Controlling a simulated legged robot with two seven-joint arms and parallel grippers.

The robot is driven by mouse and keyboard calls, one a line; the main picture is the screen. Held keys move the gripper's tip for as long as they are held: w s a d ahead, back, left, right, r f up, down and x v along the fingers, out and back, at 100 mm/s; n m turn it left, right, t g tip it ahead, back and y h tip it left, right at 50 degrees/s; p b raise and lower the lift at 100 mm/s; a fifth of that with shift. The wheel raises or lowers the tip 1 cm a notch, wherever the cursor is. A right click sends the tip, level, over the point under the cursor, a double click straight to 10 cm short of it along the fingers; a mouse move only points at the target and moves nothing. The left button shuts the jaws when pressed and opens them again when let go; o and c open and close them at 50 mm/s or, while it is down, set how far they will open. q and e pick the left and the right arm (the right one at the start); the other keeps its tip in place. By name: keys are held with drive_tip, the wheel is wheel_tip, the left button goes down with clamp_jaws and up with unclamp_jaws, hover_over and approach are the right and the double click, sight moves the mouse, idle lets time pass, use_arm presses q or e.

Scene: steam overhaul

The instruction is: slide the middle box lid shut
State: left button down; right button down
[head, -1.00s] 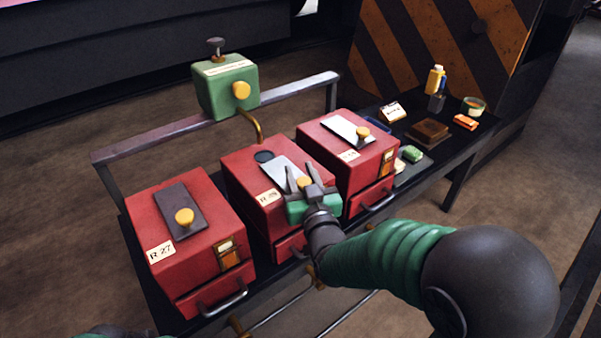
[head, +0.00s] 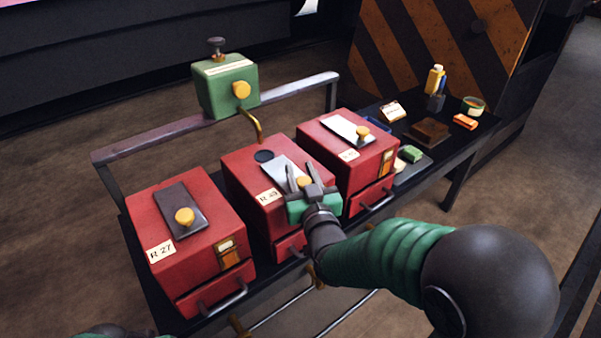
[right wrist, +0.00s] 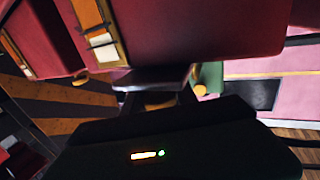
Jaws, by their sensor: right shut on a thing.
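The middle red box (head: 242,162) stands between two similar boxes. Its lid (head: 281,170) is a pale metal plate with a yellow knob (head: 304,182) at the near end. A dark round opening (head: 264,156) shows uncovered beyond the lid's far end. My right gripper (head: 303,177) is shut on the knob, one finger to each side of it. In the right wrist view the gripper's dark body fills the bottom and the contact is dim. My left gripper is out of view; only a bit of green arm shows at the bottom left.
The left red box (head: 160,216) has a dark lid, the right one (head: 320,135) a pale lid. A green oiler (head: 224,88) with a brass spout hangs behind the middle box on a rail (head: 160,136). Small items, including a yellow bottle (head: 435,79), crowd the bench's right end.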

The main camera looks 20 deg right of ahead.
sight(283, 166)
idle(0.3)
drive_tip(key=w, duration=0.2)
drive_tip(key=w+a, duration=0.1)
drive_tip(key=w, duration=0.1)
drive_tip(key=w+a, duration=0.1)
drive_tip(key=w, duration=0.1)
drive_tip(key=shift+w+a+f, duration=0.1)
drive_tip(key=shift+a, duration=0.1)
drive_tip(key=c, duration=1.4)
unclamp_jaws()
drive_tip(key=shift+r, duration=0.2)
drive_tip(key=shift+c, duration=0.2)
drive_tip(key=o, duration=0.4)
drive_tip(key=shift+w+f, duration=0.2)
drive_tip(key=shift+r, duration=0.1)
drive_tip(key=shift+s, duration=0.1)
